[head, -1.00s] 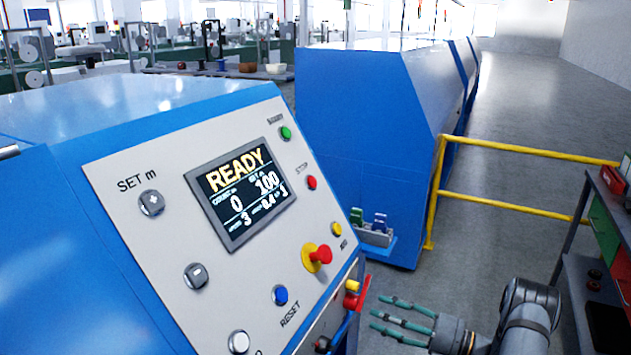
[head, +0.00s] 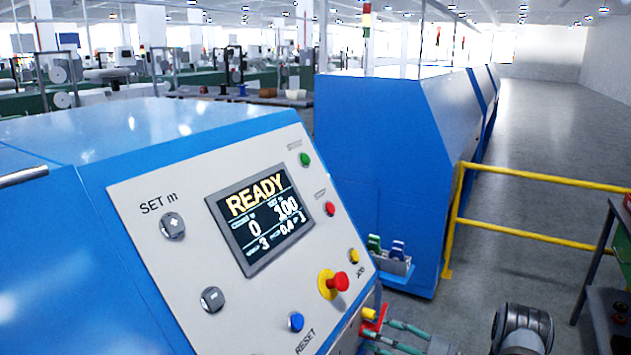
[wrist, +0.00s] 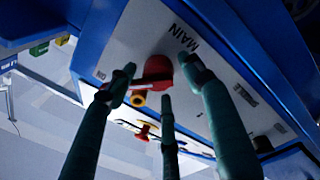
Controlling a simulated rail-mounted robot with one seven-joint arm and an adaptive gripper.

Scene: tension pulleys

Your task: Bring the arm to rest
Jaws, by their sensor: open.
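My gripper (head: 379,337) is at the bottom edge of the head view, beside the lower right corner of the blue machine's control panel (head: 165,268). Its slim teal fingers are spread open and hold nothing. In the wrist view my gripper (wrist: 158,82) points at a grey plate marked MAIN (wrist: 222,75). A red rotary handle (wrist: 156,70) on that plate lies between the fingertips in the picture; I cannot tell whether a finger touches it. The red handle also shows in the head view (head: 376,318), just above the fingers. The panel screen (head: 262,220) reads READY.
A second blue machine (head: 370,140) stands behind. A yellow rail (head: 530,230) runs right from it. A dark workbench (head: 597,260) stands at the right edge. A red and yellow stop button (head: 334,283) sticks out of the panel. Grey floor between machine and bench is clear.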

